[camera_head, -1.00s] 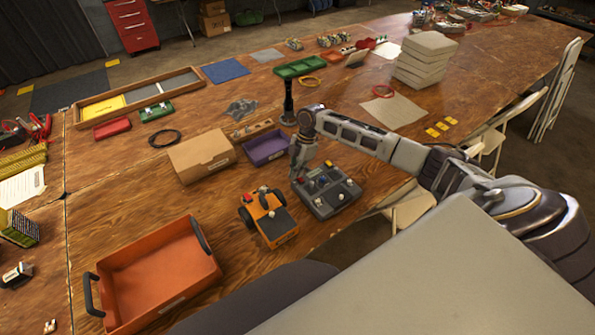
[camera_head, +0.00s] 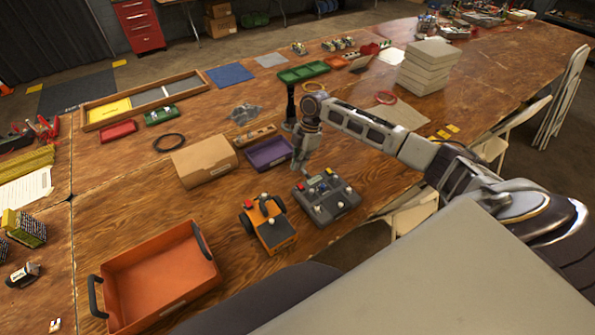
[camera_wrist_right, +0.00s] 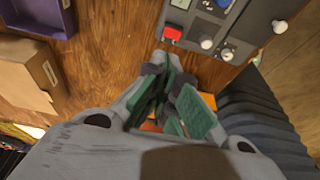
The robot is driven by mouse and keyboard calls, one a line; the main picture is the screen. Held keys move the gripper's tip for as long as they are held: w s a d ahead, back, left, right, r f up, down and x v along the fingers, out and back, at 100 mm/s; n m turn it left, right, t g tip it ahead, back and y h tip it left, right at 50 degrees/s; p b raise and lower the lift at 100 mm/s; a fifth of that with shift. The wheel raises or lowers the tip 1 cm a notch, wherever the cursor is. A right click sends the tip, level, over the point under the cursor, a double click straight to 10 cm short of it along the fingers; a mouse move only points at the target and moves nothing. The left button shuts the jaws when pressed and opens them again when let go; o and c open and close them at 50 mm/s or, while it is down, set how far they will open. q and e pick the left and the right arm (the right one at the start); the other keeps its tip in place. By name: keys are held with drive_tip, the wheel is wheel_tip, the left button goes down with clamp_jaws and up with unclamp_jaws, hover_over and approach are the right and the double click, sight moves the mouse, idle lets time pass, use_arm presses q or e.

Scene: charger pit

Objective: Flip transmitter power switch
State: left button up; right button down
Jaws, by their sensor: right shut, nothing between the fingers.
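The transmitter (camera_head: 322,206) is a dark grey box on the wooden table with several knobs, a small screen and coloured parts on top. A red switch (camera_head: 301,186) sits at its left edge; this red switch (camera_wrist_right: 172,33) also shows in the right wrist view, near the box's corner. My right gripper (camera_head: 298,170) is shut and empty, just behind the transmitter's left corner and apart from the red switch. In the wrist view, the fingers (camera_wrist_right: 170,70) point at bare wood beside the box. My left gripper is not in view.
An orange wheeled vehicle (camera_head: 267,224) stands left of the transmitter. A purple tray (camera_head: 270,153) and a cardboard box (camera_head: 203,160) lie behind and left. An orange bin (camera_head: 157,276) is at the front left. A black post (camera_head: 290,103) stands behind my gripper.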

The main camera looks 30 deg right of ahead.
drive_tip(key=shift+v, duration=2.6)
